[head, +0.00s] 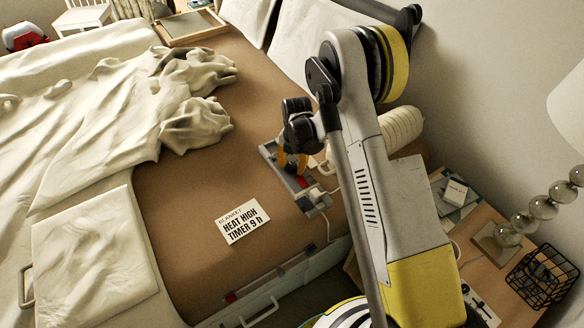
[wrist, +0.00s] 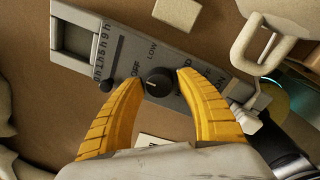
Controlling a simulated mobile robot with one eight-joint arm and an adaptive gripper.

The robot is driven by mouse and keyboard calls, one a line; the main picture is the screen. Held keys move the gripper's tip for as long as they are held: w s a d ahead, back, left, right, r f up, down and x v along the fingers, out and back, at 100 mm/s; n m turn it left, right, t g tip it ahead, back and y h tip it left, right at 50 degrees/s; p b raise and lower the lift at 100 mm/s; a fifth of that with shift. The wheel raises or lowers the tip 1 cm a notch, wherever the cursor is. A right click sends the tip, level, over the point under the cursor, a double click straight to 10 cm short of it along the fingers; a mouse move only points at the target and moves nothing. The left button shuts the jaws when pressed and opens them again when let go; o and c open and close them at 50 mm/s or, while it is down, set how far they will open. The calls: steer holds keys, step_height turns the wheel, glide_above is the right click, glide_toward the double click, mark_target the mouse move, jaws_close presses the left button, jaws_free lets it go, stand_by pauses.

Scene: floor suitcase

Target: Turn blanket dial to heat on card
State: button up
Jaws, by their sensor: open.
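The card (head: 243,221) lies on the brown bed surface and reads "BLANKET HEAT HIGH TIMER 9 h". The grey blanket controller (head: 314,199) lies at the bed's right side; it also shows in the wrist view (wrist: 200,62). Its round black dial (wrist: 159,83) sits between the tips of my gripper (wrist: 161,79). The yellow fingers are open, one on each side of the dial; contact is unclear. OFF and LOW are printed beside the dial, other heat marks are hidden or unreadable, and the pointer's direction is unclear.
A rumpled cream blanket (head: 100,95) covers the bed's left, with a folded cushion (head: 92,250) in front. A rolled cream bolster (head: 398,128) lies behind my arm. A nightstand with a beaded lamp (head: 537,205) and a black wire basket (head: 541,276) stands at right.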

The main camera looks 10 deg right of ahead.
jaws_close()
